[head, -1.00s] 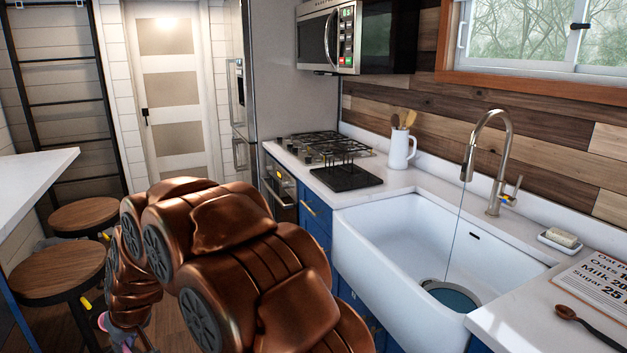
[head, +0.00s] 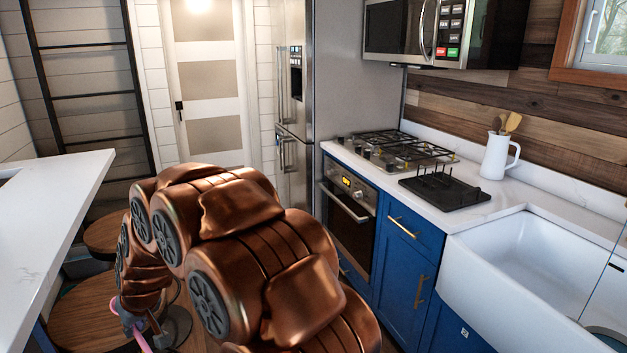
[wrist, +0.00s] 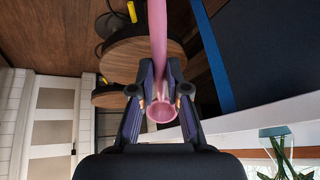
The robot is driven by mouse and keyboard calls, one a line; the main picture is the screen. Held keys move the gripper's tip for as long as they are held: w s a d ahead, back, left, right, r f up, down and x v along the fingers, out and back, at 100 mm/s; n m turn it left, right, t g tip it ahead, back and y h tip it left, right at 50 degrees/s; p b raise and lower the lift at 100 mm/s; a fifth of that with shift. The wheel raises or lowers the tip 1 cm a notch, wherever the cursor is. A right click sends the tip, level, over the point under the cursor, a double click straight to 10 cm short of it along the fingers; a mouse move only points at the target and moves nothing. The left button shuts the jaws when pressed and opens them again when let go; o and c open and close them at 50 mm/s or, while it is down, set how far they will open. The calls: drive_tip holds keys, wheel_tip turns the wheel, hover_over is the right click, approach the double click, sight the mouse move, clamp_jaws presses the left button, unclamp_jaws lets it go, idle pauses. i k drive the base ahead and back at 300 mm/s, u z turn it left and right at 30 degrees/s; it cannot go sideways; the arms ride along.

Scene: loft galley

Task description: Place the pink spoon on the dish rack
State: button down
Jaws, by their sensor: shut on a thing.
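The pink spoon shows in the wrist view (wrist: 158,45), held between the two fingers of my gripper (wrist: 160,92). Its long part runs up out of the picture and a round pink end sits between the fingers. In the head view a bit of the pink spoon (head: 141,340) shows low at the left, beside my copper arm, which hides most of the gripper. The black dish rack (head: 440,197), a flat tray with a row of short prongs, lies empty on the white counter between the stove and the sink, well apart from my gripper.
A white sink (head: 530,260) is right of the rack. A gas stove (head: 395,150) and a white jug of utensils (head: 500,155) stand near it. Round wooden stools (head: 75,315) and a white counter (head: 50,210) are at the left, close to my arm.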

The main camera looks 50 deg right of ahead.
sight(453, 194)
drive_tip(key=z, duration=0.3)
drive_tip(key=i, duration=1.45)
drive_tip(key=z, duration=1.55)
drive_tip(key=i, duration=0.65)
drive_tip(key=z, duration=0.75)
